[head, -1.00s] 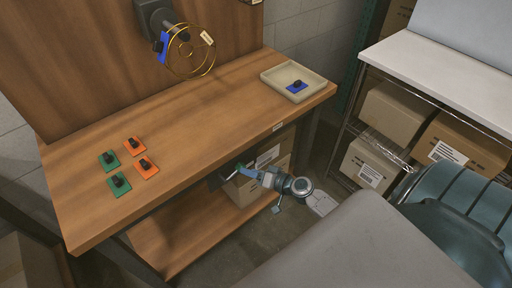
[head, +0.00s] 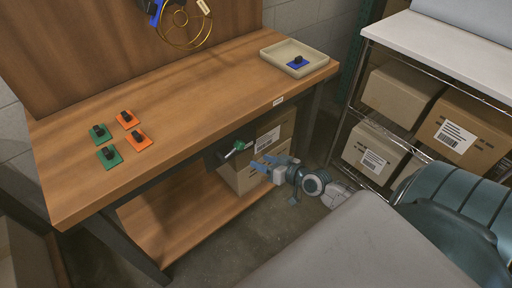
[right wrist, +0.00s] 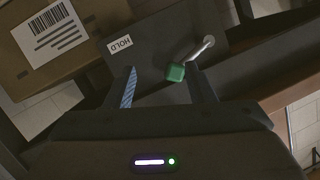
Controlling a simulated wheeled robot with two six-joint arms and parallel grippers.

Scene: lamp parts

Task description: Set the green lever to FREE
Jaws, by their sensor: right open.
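The green lever shows under the table's front edge: its green knob (head: 239,145) sits on a pale metal rod, mounted on a dark panel (head: 213,158). In the right wrist view the green knob (right wrist: 175,72) is near the middle, its rod running up and right. An upside-down HOLD label (right wrist: 120,46) is on the panel, left of the lever. No FREE label is readable. My right gripper (head: 268,164) is open and empty, right of and below the lever, apart from it. In the wrist view the knob appears between the fingers, beyond them. My left gripper is not in view.
The wooden table (head: 185,125) carries green and orange tiles with black knobs and a beige tray (head: 270,54) holding a blue tile (head: 300,64). A cardboard box (head: 240,178) stands on the lower shelf behind the lever. A rack with boxes (head: 375,148) is at right.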

